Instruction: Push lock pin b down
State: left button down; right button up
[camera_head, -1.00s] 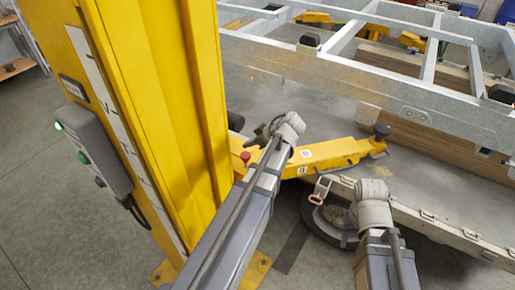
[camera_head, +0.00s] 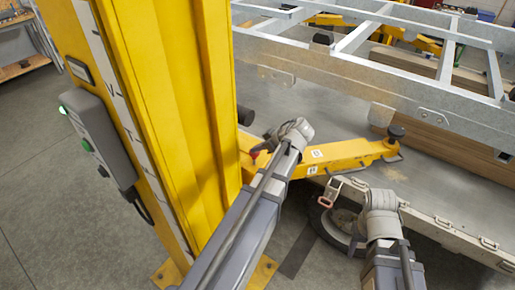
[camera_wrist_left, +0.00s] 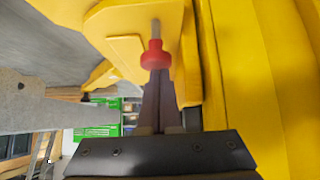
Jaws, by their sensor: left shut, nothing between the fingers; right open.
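The lock pin shows as a red knob (camera_wrist_left: 155,55) on a thin grey shaft at the yellow lift arm (camera_wrist_left: 118,25) in the left wrist view. In the head view the red knob (camera_head: 254,154) shows beside the yellow column, partly covered by my left gripper. My left gripper (camera_wrist_left: 157,76) is shut and empty, its fingertips at the knob; I cannot tell whether they touch. The yellow arm (camera_head: 345,154) runs right to a black pad (camera_head: 396,132). My right gripper (camera_head: 357,236) hangs low near the trailer side, open and mostly hidden by its wrist.
The yellow column (camera_head: 190,120) stands close left of my left arm, with a grey control box (camera_head: 98,138) on it. The galvanised trailer frame (camera_head: 370,75) spans the back right. A grey side panel (camera_head: 440,225) and a round wheel (camera_head: 335,228) lie near my right arm.

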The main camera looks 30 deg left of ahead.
aim_at(257, 155)
pick_arm(q)
notch_tip(257, 155, down, 4)
jog(key=b, duration=0.3)
jog(key=shift+r, duration=0.15)
jog(key=shift+s+d+r, duration=0.1)
jog(key=shift+r, duration=0.05)
pick_arm(e)
notch_tip(257, 155, down, 4)
jog(key=shift+r, duration=0.25)
